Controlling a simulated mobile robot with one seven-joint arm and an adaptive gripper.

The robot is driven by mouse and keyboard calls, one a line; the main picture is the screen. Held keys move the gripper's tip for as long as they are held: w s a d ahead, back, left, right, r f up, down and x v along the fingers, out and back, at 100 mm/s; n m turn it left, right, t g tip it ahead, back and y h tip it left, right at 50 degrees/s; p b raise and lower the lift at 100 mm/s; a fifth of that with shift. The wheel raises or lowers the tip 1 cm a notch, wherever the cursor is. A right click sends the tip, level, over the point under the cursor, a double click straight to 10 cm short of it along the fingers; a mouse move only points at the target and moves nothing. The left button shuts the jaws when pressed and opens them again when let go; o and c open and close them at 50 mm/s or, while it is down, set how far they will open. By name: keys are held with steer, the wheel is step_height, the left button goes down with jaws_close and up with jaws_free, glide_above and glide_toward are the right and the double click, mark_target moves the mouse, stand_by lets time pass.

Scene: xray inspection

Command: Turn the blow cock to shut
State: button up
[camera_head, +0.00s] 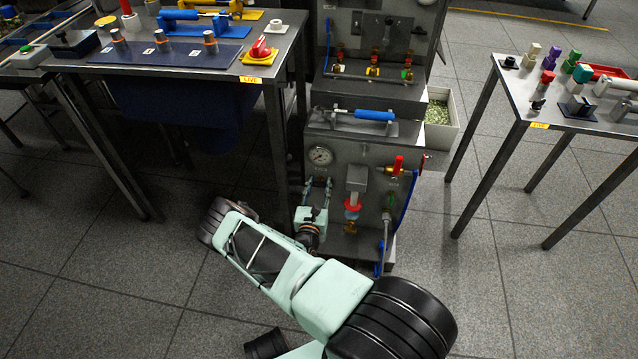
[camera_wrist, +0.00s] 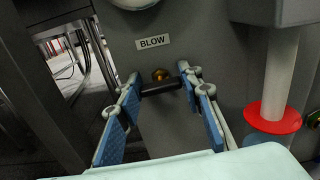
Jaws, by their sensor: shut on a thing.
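The blow cock shows in the wrist view as a dark bar handle (camera_wrist: 160,88) with a round brass piece (camera_wrist: 161,74) behind it, under the BLOW label (camera_wrist: 152,41). The bar lies nearly level, its right end slightly higher. My gripper (camera_wrist: 159,83) has its blue-padded fingers at the two ends of the bar and is shut on it. In the head view my gripper (camera_head: 316,186) is at the lower left of the grey panel (camera_head: 335,172), below the gauge (camera_head: 320,156). The cock itself is too small to make out there.
A red disc (camera_wrist: 272,118) on a pale pipe stands right of my gripper. A red-handled valve (camera_head: 398,165) and a blue hose (camera_head: 408,205) are at the panel's right side. Tables stand left (camera_head: 180,68) and right (camera_head: 505,88). The floor in front is clear.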

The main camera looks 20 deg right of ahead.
steer(key=shift+m, duration=0.4)
steer(key=o, duration=1.2)
steer(key=shift+c, duration=0.2)
